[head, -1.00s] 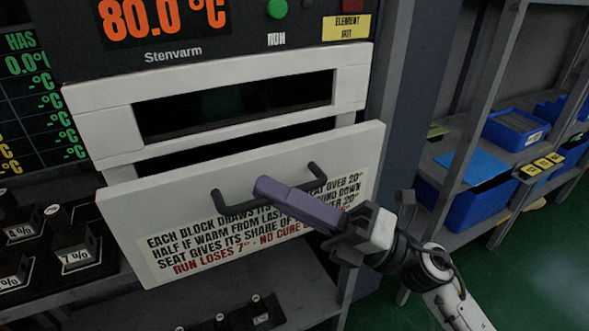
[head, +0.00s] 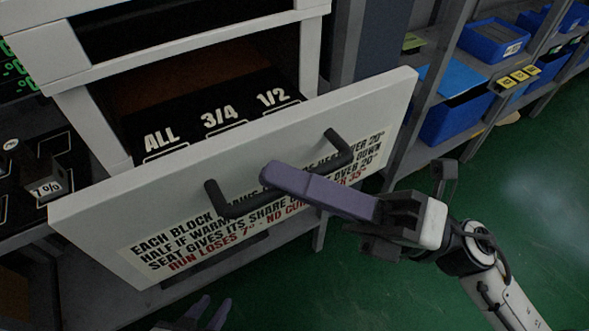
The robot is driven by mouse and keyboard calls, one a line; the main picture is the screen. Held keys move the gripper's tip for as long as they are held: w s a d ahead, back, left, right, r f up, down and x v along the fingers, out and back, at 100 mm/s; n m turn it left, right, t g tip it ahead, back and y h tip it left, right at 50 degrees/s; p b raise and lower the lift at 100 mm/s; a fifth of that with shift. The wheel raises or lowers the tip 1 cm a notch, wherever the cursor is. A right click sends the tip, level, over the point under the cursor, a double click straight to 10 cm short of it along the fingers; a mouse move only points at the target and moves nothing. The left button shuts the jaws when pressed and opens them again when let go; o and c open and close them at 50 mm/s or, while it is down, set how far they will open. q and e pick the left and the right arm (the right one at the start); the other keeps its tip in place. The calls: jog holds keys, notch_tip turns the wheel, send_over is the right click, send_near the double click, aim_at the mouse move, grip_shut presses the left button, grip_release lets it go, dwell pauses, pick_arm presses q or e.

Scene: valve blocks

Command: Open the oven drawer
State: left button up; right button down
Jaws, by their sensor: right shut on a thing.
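The oven drawer has a white front panel (head: 85,228) with a printed notice and a black bar handle (head: 232,210). It stands pulled out from the white oven frame, and its inside shows a black seat plate (head: 205,143) marked ALL, 3/4 and 1/2. My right gripper (head: 275,176), with purple fingers, is shut on the middle of the handle; the fingers hide part of the bar and notice. My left gripper (head: 208,312) shows only at the bottom edge, below the drawer, with its two purple fingertips apart and nothing seen between them.
At left, a dark bench holds a block marked 7% (head: 50,187). At right stands a grey shelf with blue bins (head: 455,112) and yellow labels. Green floor (head: 540,215) lies open to the right of my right arm.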

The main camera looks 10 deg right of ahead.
jog(key=c, duration=2.1)
grip_release()
jog(key=shift+f, duration=0.1)
jog(key=shift+s+d+f, duration=0.1)
jog(key=shift+d+f, duration=0.05)
jog(key=shift+d, duration=0.15)
jog(key=b+v, duration=0.3)
jog(key=v, duration=0.6)
jog(key=shift+d, duration=0.3)
jog(key=shift+s, duration=0.15)
